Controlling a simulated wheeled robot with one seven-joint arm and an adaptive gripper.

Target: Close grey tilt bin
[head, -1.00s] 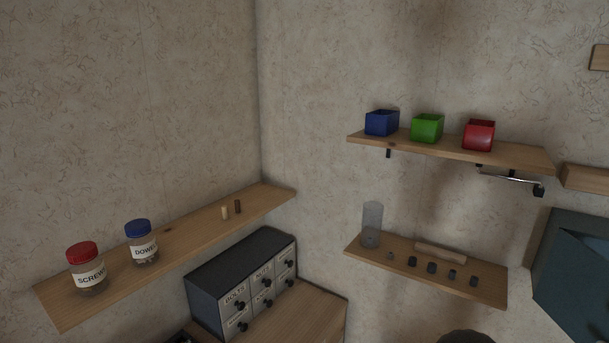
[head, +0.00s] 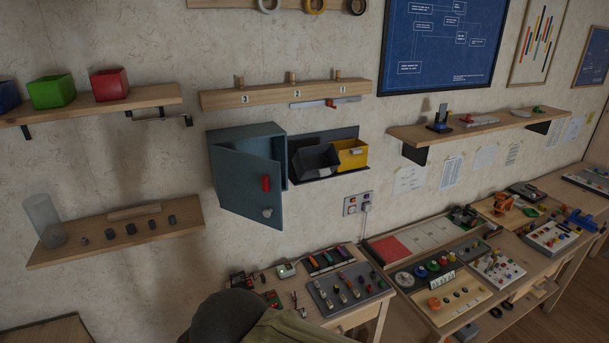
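The grey tilt bin (head: 316,161) hangs on a dark wall panel (head: 340,134) in the middle of the head view. It looks tipped forward, with its open top showing. A yellow bin (head: 351,153) sits right beside it, to its right. My gripper is not in view.
A wall socket (head: 357,203) is below. A cluttered workbench (head: 330,318) runs below and to the right.

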